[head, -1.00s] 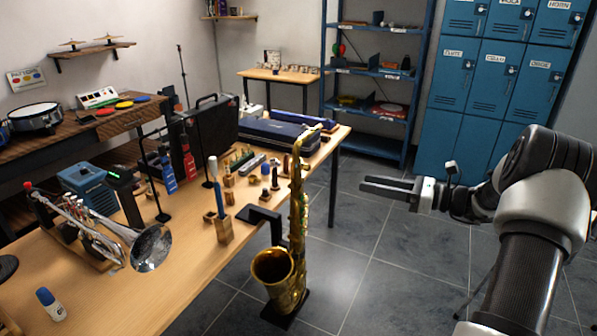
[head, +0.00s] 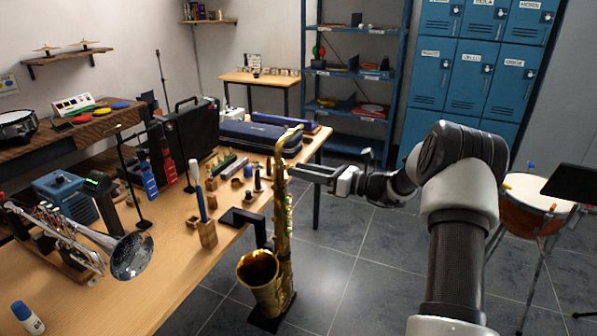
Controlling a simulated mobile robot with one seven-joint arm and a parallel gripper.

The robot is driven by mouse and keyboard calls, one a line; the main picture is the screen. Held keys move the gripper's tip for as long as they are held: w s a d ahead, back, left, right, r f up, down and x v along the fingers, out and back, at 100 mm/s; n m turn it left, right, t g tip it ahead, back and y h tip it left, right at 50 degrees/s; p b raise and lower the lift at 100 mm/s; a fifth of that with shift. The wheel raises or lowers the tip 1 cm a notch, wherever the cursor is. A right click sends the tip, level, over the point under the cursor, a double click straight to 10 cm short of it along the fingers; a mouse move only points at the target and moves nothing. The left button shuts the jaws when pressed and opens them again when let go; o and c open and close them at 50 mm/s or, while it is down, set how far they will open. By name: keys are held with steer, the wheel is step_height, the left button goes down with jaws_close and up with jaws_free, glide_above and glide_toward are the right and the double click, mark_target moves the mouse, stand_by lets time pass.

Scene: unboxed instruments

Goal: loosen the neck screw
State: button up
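The gold saxophone (head: 281,235) stands upright on a dark stand (head: 272,314) beside the table's right edge. Its bell (head: 258,270) faces left, and its curved neck (head: 284,142) is at the top. The neck screw is too small to make out. My gripper (head: 292,170) comes from the right and points left, level with the upper body just below the neck. Its two fingers look parted, with nothing visible between them. Their tips are very close to the saxophone in the picture; I cannot tell whether they touch.
The wooden table (head: 175,275) holds a trumpet (head: 75,240), a blue-capped bottle (head: 27,317), small wooden holders and dark cases (head: 258,137). A kettledrum (head: 535,200) stands at right. Blue shelves (head: 345,105) and lockers (head: 465,75) are behind. Grey floor around the saxophone is clear.

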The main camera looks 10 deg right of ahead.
steer(key=shift+w+a, duration=0.35)
steer(key=shift+a, duration=0.2)
jaws_close()
